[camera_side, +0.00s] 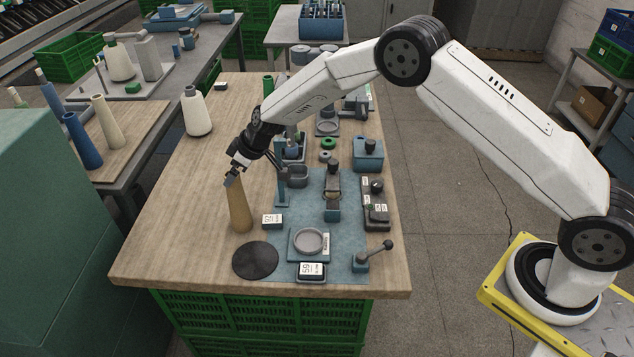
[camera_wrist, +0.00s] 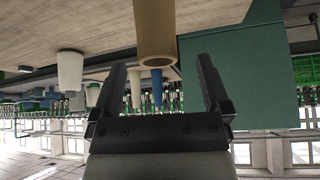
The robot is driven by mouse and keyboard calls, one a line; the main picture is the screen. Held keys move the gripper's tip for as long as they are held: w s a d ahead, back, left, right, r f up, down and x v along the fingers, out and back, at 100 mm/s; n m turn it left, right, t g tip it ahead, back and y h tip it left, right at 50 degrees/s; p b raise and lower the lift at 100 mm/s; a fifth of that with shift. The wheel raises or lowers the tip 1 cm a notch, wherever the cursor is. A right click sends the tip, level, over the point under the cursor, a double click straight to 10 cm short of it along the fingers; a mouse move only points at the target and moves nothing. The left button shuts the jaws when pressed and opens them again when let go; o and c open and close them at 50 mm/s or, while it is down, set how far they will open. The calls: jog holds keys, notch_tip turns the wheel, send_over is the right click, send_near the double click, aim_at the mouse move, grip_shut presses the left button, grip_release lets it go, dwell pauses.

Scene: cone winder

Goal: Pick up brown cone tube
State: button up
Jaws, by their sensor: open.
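The brown cone tube (camera_side: 239,208) stands upright on the wooden bench, left of the blue mat. My gripper (camera_side: 232,180) is at its narrow top end, tilted down toward it from the upper right. In the wrist view, the brown cone tube (camera_wrist: 154,35) shows its open end just ahead of the open jaws (camera_wrist: 162,90), roughly centred between them. No contact between the jaws and the tube is clear in the wrist view; the side view does not settle it.
A black disc (camera_side: 255,260) lies on the bench in front of the tube. The blue mat (camera_side: 290,222) to the right carries a winding fixture, scales and small devices. The bench (camera_side: 180,215) left of the tube is clear.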

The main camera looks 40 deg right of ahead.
aim_at(237, 201)
jog(key=shift+f, duration=0.1)
jog(key=shift+x, duration=2.5)
jog(key=shift+w, duration=0.1)
jog(key=c, duration=1.3)
